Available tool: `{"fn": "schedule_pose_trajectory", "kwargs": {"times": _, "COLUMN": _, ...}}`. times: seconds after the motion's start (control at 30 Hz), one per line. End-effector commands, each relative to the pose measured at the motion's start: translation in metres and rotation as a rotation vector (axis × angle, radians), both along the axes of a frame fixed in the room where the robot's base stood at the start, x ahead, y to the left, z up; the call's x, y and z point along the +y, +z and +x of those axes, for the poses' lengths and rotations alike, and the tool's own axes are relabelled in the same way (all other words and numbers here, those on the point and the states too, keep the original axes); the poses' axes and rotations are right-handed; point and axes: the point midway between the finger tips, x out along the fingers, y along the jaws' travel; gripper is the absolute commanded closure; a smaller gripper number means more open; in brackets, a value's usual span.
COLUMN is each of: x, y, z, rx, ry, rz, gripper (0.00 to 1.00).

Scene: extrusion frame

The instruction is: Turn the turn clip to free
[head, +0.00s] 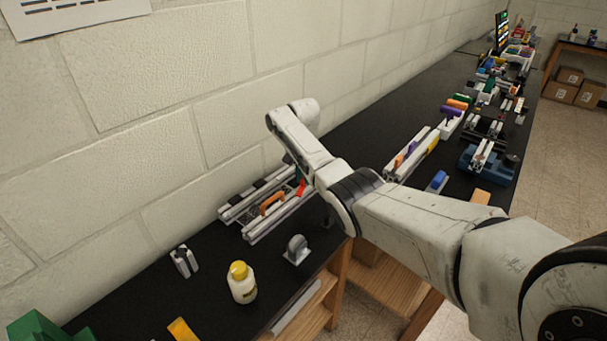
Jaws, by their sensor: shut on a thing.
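The extrusion frame (251,230) lies on the black bench against the wall, left of my arm in the head view. It has parallel silver rails. An orange part (271,203) sits between the rails. A small red part (301,187) stands at the frame's right end, close beside my forearm and partly hidden by it. I cannot tell which of these is the turn clip, or how it is turned. My arm reaches in from the right and bends over the frame. Its jaws are hidden behind my own arm links, so what they touch does not show.
A white bottle with a yellow cap (242,283), a grey bracket (297,249) and a small silver piece (184,261) stand in front of the frame. More rail assemblies (412,152) crowd the bench beyond my arm. The wall (150,130) rises close behind the frame.

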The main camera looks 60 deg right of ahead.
Motion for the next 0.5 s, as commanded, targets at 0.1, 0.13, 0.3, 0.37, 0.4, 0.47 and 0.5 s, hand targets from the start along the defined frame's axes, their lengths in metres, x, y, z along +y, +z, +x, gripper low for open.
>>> {"fn": "schedule_pose_trajectory", "kwargs": {"times": 0.1, "x": 0.0006, "y": 0.0010, "z": 0.0005, "rx": 0.000, "ry": 0.111, "rz": 0.001, "gripper": 1.00}}
{"fn": "schedule_pose_trajectory", "kwargs": {"times": 0.13, "x": 0.0006, "y": 0.0009, "z": 0.0005, "rx": 0.000, "ry": 0.140, "rz": 0.001, "gripper": 1.00}}
{"fn": "schedule_pose_trajectory", "kwargs": {"times": 0.3, "x": 0.0003, "y": 0.0009, "z": 0.0002, "rx": 0.000, "ry": 0.301, "rz": 0.001, "gripper": 1.00}}
{"fn": "schedule_pose_trajectory", "kwargs": {"times": 0.37, "x": 0.0003, "y": 0.0009, "z": 0.0002, "rx": 0.000, "ry": 0.358, "rz": 0.001, "gripper": 1.00}}
{"fn": "schedule_pose_trajectory", "kwargs": {"times": 0.4, "x": 0.0005, "y": 0.0008, "z": 0.0004, "rx": 0.000, "ry": 0.396, "rz": 0.001, "gripper": 1.00}}
{"fn": "schedule_pose_trajectory", "kwargs": {"times": 0.47, "x": 0.0006, "y": 0.0007, "z": 0.0005, "rx": -0.001, "ry": 0.453, "rz": 0.001, "gripper": 1.00}}
{"fn": "schedule_pose_trajectory", "kwargs": {"times": 0.5, "x": 0.0006, "y": 0.0007, "z": 0.0005, "rx": -0.001, "ry": 0.491, "rz": 0.002, "gripper": 1.00}}
